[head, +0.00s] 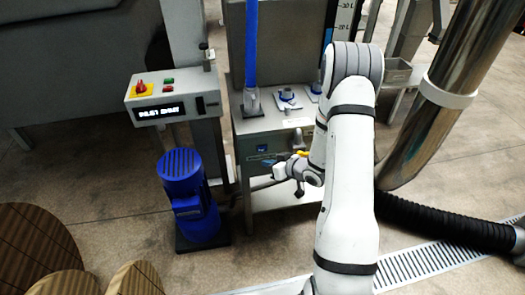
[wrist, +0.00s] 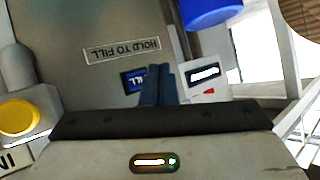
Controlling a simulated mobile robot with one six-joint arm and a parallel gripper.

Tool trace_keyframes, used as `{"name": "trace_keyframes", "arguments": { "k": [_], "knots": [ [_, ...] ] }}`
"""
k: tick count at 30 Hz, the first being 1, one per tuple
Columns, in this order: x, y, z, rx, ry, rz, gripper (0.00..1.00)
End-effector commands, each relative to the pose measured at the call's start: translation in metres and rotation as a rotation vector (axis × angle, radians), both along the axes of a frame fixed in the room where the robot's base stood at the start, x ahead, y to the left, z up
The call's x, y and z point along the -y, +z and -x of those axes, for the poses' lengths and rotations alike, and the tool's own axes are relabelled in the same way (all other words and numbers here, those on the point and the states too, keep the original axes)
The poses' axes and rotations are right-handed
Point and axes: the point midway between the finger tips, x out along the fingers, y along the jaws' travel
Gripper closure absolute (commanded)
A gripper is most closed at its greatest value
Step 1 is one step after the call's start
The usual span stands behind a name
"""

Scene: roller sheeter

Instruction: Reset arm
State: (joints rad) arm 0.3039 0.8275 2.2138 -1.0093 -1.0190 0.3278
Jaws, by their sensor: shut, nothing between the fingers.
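My white arm (head: 350,190) reaches up from the bottom of the head view and bends at a grey elbow. Its end comes down to the left in front of the grey cabinet. My gripper (head: 268,161) is by the cabinet's front face, near a small blue label (head: 262,148). In the wrist view, my gripper's (wrist: 157,72) dark fingers are together with nothing between them. They point at a grey panel with an upside-down "HOLD TO FILL" plate (wrist: 122,50) and overlap a blue label (wrist: 131,82). Whether the fingertips touch the panel I cannot tell.
A control box (head: 172,97) with a red knob stands left, above a blue motor (head: 185,190). A blue pipe (head: 251,45) rises from the cabinet top (head: 270,118). A metal duct (head: 440,95) and black hose (head: 440,222) are right. Round wooden tops (head: 35,245) are lower left.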

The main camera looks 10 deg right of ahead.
Motion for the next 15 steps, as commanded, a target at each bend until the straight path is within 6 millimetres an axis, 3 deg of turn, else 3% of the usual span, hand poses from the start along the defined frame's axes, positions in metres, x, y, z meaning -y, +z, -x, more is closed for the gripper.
{"name": "trace_keyframes", "arguments": {
  "k": [6,15],
  "knots": [
    [0.0003,-0.0004,0.0135,0.0,-0.001,0.0,1.0],
    [0.0001,0.0,0.0137,0.0,-0.001,0.0,1.0]
  ]
}}
